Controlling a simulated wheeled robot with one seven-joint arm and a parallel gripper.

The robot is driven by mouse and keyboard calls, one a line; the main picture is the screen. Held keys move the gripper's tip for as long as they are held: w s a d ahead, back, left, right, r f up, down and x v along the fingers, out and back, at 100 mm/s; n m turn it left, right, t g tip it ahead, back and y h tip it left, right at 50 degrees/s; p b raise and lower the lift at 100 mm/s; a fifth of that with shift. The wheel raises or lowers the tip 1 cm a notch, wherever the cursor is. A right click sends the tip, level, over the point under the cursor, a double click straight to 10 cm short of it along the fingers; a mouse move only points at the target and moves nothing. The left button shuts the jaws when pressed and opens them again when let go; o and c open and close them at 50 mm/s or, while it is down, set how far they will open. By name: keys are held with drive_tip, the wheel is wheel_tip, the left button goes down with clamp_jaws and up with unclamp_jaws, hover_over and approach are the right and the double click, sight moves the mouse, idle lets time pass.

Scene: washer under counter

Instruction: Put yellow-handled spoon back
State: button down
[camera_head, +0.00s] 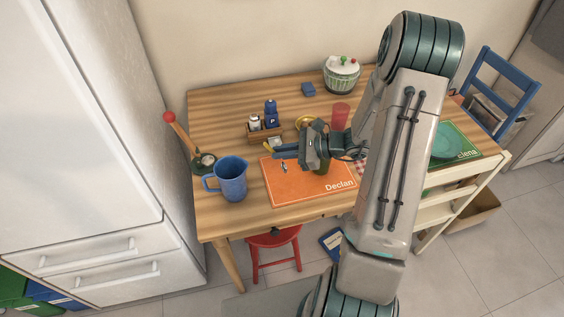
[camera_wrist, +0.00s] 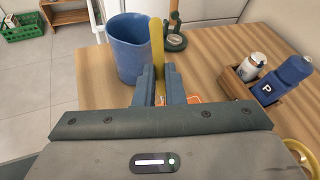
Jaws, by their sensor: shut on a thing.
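My gripper (camera_head: 282,153) is shut on the yellow-handled spoon and holds it above the left part of the orange placemat (camera_head: 325,187) marked "Declan". The spoon's yellow handle (camera_head: 268,146) sticks out past the fingers on the left. A small silvery part shows just below the fingers. In the wrist view the yellow handle (camera_wrist: 157,48) stands up between the two blue-grey fingertips (camera_wrist: 157,88). The spoon's bowl is mostly hidden there.
A blue pitcher (camera_head: 231,180) stands left of the placemat, close to my gripper. A wooden caddy (camera_head: 263,132) with shakers, a yellow bowl (camera_head: 304,122) and a red cup (camera_head: 340,116) stand behind. A red-knobbed holder (camera_head: 203,164) stands at the table's left edge.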

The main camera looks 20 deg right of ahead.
drive_tip(key=shift+f, duration=2.05)
drive_tip(key=shift+f, duration=0.2)
drive_tip(key=c, duration=1.5)
unclamp_jaws()
